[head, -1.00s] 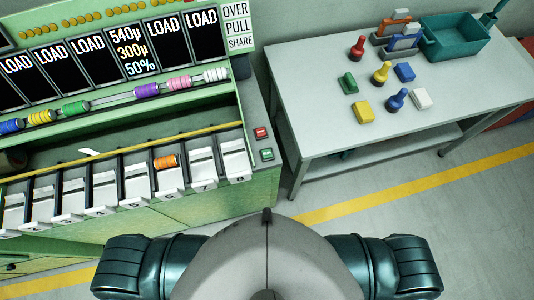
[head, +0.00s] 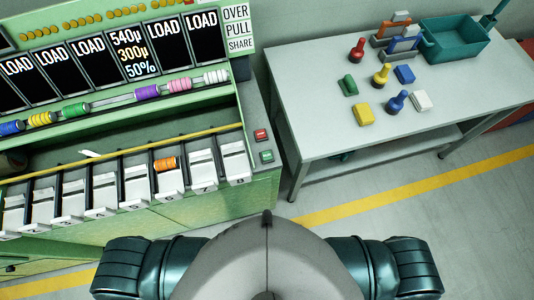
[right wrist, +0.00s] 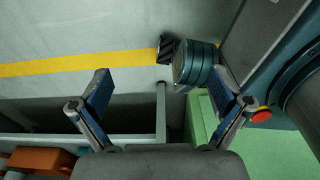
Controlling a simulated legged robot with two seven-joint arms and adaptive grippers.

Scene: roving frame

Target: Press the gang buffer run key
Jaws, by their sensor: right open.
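The green machine (head: 190,217) stands at the left in the head view. On its right end ledge are a red key (head: 260,134) and, just nearer to me, a green key (head: 266,156). Their lettering is too small to read. My right gripper (right wrist: 160,82) shows in the right wrist view, open with nothing between its fingers. A round red knob (right wrist: 261,116) shows there beside the right finger; I cannot tell whether it is one of the keys. My left gripper is not in view.
The machine has dark LOAD screens, coloured spools and numbered white slots, one with an orange spool (head: 165,164). A grey table (head: 310,100) at right holds coloured knobs, blocks and a teal bin (head: 457,52). Floor with a yellow line (head: 400,193) lies in front of the table.

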